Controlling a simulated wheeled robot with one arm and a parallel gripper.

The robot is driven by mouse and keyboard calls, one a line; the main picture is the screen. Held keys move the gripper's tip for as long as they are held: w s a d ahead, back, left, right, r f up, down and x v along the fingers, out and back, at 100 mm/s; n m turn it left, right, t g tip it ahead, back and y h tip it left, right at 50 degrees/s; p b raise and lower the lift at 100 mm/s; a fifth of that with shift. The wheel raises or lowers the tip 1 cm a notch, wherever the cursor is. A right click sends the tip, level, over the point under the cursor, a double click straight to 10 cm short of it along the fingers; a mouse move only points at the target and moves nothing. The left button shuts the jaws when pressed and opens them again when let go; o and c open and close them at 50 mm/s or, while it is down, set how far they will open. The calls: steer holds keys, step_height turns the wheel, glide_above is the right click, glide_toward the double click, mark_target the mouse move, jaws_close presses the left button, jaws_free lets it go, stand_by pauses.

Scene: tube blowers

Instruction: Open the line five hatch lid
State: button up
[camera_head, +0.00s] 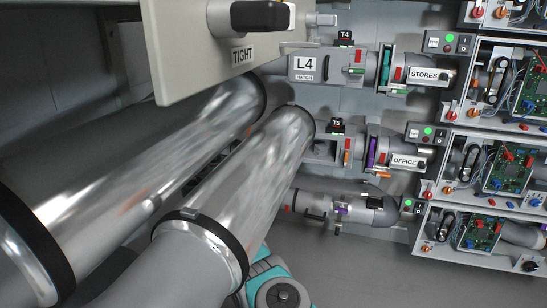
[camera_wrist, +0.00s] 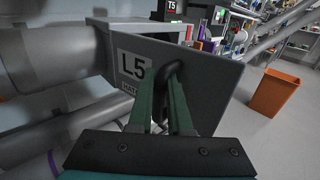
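The line five hatch lid (camera_wrist: 212,88) is a grey flat panel marked L5, large in the wrist view. Its dark looped handle (camera_wrist: 172,70) stands out from its face. My gripper (camera_wrist: 165,80) has its two green fingers at this handle, with their tips closed in on it. The lid's top edge sits at an angle to the housing (camera_wrist: 105,27) behind it and reaches out to the right, so it looks swung out. Its hinge and the opening are hidden. In the head view the T5 sign (camera_head: 336,126) shows, but pipes hide the L5 lid and my fingers.
Large shiny pipes (camera_head: 245,160) and a panel marked TIGHT (camera_head: 215,60) fill the near left. The closed L4 hatch (camera_head: 306,66) is above T5. Control boxes (camera_head: 500,170) line the right. An orange bin (camera_wrist: 274,93) stands on open floor right of the lid.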

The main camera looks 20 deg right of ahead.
steer(key=shift+o, duration=0.5)
steer(key=shift+s+d+f, duration=0.1)
steer(key=shift+s+f, duration=0.05)
steer(key=shift+f, duration=0.2)
steer(key=shift+a, duration=0.45)
steer(key=s+a, duration=0.1)
steer(key=a, duration=0.6)
steer(key=shift+r, duration=0.35)
steer(key=shift+c, duration=0.2)
